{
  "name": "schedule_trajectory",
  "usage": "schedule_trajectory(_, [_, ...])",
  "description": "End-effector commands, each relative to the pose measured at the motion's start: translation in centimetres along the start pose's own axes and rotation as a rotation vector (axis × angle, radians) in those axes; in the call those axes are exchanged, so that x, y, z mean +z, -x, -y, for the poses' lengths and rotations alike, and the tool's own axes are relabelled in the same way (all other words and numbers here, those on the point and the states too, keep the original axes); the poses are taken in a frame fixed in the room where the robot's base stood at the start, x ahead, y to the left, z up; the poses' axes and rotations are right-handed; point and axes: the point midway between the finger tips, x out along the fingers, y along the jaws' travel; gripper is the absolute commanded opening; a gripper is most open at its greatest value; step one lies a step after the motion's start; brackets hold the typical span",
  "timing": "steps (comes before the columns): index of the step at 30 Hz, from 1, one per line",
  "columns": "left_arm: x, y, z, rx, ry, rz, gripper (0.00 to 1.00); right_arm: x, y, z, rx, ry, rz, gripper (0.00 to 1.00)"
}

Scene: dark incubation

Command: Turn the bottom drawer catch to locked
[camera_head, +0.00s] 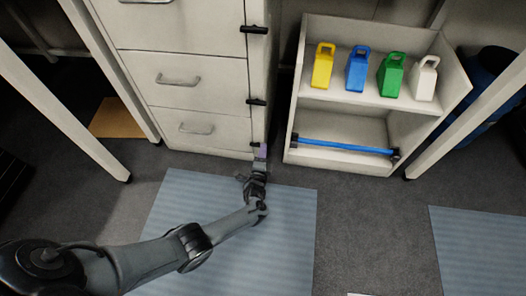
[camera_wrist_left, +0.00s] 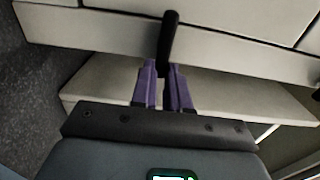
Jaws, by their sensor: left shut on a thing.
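A cream drawer cabinet (camera_head: 190,80) has several drawers with silver handles. Black catches sit along its right edge; the upper catch (camera_head: 254,29) and the middle catch (camera_head: 256,102) both lie sideways across the edge. The bottom catch (camera_head: 254,145) is low on the same edge and mostly hidden by my left gripper (camera_head: 261,150). In the left wrist view the bottom catch (camera_wrist_left: 168,40) is a black bar whose near end lies between the purple fingers of my left gripper (camera_wrist_left: 164,82). The fingers are shut on it. My right gripper is not in view.
A cream shelf unit (camera_head: 292,130) stands right of the cabinet, holding yellow, blue, green and white jug-like containers and a blue bar (camera_head: 345,147). A blue-grey mat (camera_head: 200,200) covers the floor in front. Pale table legs flank the cabinet and shelf.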

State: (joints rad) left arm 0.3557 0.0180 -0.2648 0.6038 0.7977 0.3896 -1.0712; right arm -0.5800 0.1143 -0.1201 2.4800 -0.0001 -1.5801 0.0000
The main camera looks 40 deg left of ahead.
Motion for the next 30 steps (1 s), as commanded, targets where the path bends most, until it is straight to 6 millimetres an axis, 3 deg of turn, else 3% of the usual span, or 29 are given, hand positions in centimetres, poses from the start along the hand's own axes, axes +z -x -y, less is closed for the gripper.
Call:
schedule_trajectory(7, [0.0, 0.0, 0.0, 0.000, -0.003, 0.000, 0.00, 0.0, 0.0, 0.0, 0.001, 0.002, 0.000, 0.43])
schedule_trajectory(8, [0.0, 0.0, 0.0, 0.000, -0.003, 0.000, 0.16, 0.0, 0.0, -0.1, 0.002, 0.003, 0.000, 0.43])
schedule_trajectory(13, [0.0, 0.0, 0.0, 0.000, -0.001, 0.000, 0.40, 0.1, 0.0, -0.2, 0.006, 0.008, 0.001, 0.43])
schedule_trajectory(23, [0.0, 0.2, 0.0, 0.001, 0.000, 0.000, 0.40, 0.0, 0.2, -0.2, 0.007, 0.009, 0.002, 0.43])
schedule_trajectory(30, [0.0, 2.9, 0.3, 0.004, 0.000, -0.001, 0.40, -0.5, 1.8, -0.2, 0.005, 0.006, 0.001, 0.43])
